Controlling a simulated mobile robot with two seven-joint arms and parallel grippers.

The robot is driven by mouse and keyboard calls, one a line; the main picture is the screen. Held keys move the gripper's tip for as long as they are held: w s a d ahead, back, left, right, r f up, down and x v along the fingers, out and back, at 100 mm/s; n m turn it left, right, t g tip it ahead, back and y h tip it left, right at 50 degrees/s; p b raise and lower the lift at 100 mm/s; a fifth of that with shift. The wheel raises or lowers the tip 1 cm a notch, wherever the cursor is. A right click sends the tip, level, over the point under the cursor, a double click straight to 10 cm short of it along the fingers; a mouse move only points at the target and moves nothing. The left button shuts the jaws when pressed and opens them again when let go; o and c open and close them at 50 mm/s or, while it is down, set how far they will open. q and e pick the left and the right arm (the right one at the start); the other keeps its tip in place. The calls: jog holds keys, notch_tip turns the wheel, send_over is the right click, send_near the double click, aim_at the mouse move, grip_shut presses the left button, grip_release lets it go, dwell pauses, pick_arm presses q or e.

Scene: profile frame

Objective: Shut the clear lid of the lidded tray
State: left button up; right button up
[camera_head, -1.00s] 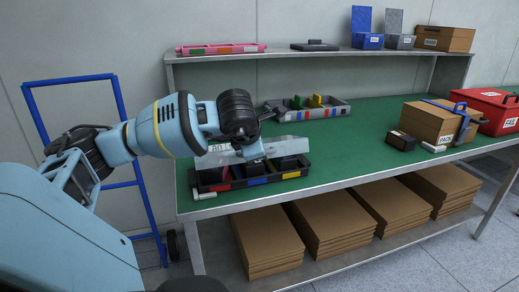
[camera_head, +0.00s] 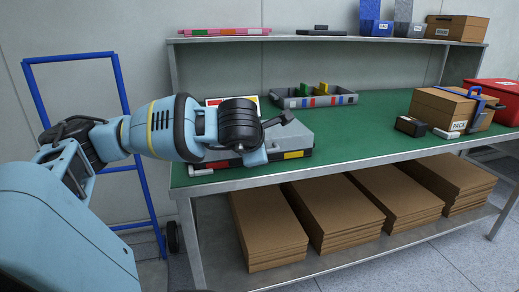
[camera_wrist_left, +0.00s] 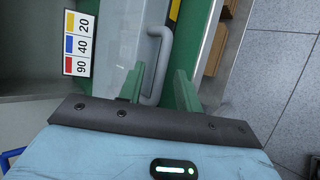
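The lidded tray (camera_head: 272,161), dark with coloured front labels, sits at the left front of the green bench. Its clear lid (camera_head: 296,135) lies over the tray, flat or nearly so; my gripper hides part of it, and I cannot tell whether it is fully seated. In the left wrist view the lid (camera_wrist_left: 118,45) shows a grey handle (camera_wrist_left: 166,45). My left gripper (camera_wrist_left: 158,82) is at the lid, its green fingers apart with the handle between them. In the head view the left gripper (camera_head: 256,156) is over the tray's front. My right gripper is not in view.
A number card (camera_wrist_left: 78,45) stands behind the tray. A grey tray (camera_head: 314,98) is further back. Cardboard boxes (camera_head: 440,109) and a red case (camera_head: 496,97) are at the right. The middle of the green bench (camera_head: 355,138) is clear.

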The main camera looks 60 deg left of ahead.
pick_arm(q)
jog(key=v, duration=0.7)
jog(key=shift+s+d+r+p, duration=0.25)
jog(key=shift+p, duration=0.2)
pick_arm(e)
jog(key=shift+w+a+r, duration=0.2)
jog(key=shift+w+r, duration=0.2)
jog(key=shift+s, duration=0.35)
